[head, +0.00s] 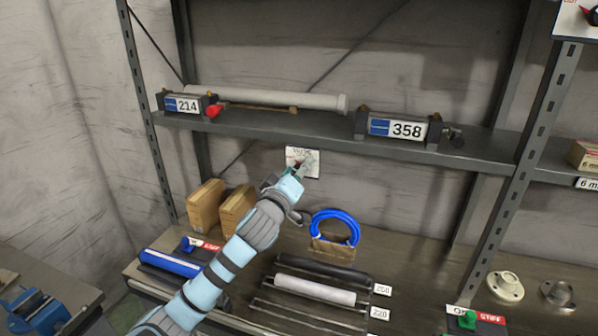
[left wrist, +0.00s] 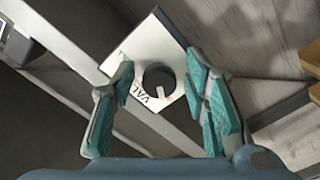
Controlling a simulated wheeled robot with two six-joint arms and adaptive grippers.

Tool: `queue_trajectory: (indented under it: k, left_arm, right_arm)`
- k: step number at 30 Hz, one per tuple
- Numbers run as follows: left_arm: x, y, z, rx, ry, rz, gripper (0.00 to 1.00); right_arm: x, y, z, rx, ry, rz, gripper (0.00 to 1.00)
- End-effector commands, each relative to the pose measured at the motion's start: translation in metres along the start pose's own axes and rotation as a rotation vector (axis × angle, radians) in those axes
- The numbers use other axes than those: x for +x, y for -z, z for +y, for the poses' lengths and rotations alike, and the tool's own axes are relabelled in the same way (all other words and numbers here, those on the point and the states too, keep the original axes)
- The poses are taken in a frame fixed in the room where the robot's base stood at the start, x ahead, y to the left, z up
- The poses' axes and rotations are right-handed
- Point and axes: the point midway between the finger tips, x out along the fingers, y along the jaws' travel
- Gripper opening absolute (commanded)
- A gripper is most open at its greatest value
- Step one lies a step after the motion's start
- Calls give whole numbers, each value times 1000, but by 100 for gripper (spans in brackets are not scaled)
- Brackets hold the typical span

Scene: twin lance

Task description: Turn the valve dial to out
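The valve dial is a dark round knob (left wrist: 158,78) with a pale pointer mark, on a white plate (left wrist: 148,42) lettered "VAL…" in the left wrist view. In the head view the plate (head: 308,154) is on the back wall below the upper shelf, and my gripper covers much of its lower part. My left gripper (left wrist: 161,66) is open, with one teal finger on each side of the knob; a gap shows at both sides. It also shows in front of the plate in the head view (head: 299,170). My right gripper is not in view.
The upper shelf (head: 330,133) runs above the plate and carries a grey tube (head: 270,98) and blocks numbered 214 and 358. Cardboard boxes (head: 205,207), a blue hose coil (head: 335,228) and rods lie on the lower bench. The wall right of the plate is clear.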

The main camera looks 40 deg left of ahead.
Motion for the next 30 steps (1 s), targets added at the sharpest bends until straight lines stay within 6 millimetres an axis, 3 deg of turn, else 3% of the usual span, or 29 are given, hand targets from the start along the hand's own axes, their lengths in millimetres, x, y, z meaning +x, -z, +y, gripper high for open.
queue_trajectory:
  k: [8, 11, 22, 25, 30]
  left_arm:
    - [-1, 1, 0, 2, -1, 1, 44]
    - [-10, 0, 0, 4, 0, 1, 44]
    - [-102, -1, 0, 7, 0, -2, 44]
    - [-115, -1, 0, 4, 0, -1, 44]
    - [-120, 0, 0, 1, -1, 1, 44]
  right_arm:
    - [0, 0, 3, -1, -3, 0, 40]
    - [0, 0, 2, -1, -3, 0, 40]
    - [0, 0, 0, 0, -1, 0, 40]
    - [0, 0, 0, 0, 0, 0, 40]
    - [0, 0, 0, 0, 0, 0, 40]
